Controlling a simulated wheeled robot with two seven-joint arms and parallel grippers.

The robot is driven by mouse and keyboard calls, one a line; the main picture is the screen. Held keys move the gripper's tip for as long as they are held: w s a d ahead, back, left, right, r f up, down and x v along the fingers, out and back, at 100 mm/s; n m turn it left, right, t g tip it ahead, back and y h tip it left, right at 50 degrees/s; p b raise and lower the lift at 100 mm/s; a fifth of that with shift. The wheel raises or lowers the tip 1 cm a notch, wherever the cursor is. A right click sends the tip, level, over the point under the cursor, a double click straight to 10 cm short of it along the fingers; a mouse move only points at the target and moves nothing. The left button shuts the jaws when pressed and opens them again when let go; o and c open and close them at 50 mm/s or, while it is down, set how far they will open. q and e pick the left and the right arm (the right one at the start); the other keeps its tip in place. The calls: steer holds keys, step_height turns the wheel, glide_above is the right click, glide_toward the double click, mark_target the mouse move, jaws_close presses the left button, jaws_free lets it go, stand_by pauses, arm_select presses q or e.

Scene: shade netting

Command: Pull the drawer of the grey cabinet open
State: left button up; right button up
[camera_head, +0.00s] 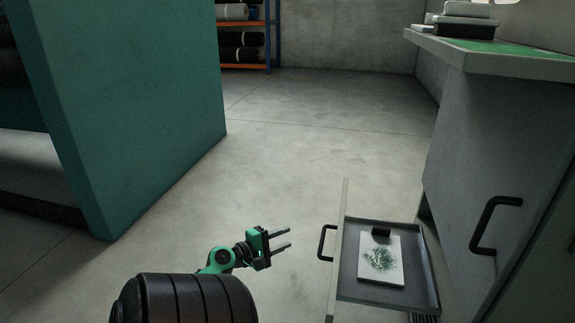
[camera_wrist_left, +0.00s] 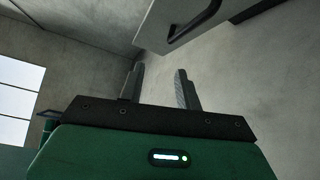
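The grey cabinet (camera_head: 485,150) stands at the right in the head view. Its drawer (camera_head: 437,300) is pulled out to the left, with its inside showing. The drawer's black handle (camera_head: 326,243) is on its front panel; the handle also shows at the top of the left wrist view (camera_wrist_left: 195,22). My left gripper (camera_head: 284,239) is open and empty, to the left of the handle and apart from it. Its two fingers (camera_wrist_left: 160,88) are spread with nothing between them in the left wrist view. My right gripper is not in view.
A second handle (camera_head: 492,225) is on the cabinet's right part. A green panel (camera_head: 130,100) stands at the left. The floor between is clear. A shelf with rolls (camera_head: 242,38) is at the back.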

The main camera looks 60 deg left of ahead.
arm_select(q)
steer(key=shift+s+d+f, duration=0.1)
steer(key=shift+s+f, duration=0.1)
steer(key=shift+s, duration=1.05)
